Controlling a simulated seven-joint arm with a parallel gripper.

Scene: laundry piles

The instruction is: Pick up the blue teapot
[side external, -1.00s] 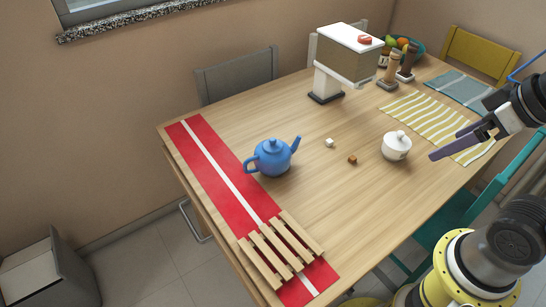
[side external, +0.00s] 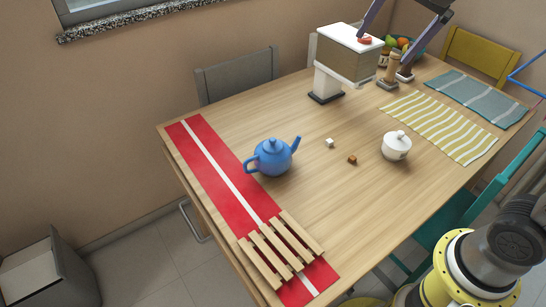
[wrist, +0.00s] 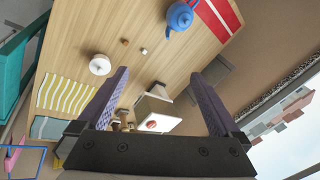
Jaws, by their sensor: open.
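The blue teapot (side external: 271,158) stands upright on the wooden table, partly over the right edge of the red runner, its spout to the right and handle to the left. In the wrist view the teapot (wrist: 180,16) is at the top, well beyond my fingertips. My gripper (side external: 402,20) is at the top of the side view, raised over the far part of the table and cut off by the frame. Its two purple fingers (wrist: 161,85) are spread wide apart in the wrist view, with nothing held between them.
A white sugar bowl (side external: 396,146) and two small cubes (side external: 341,150) lie right of the teapot. A wooden rack (side external: 280,250) sits on the runner (side external: 215,165).

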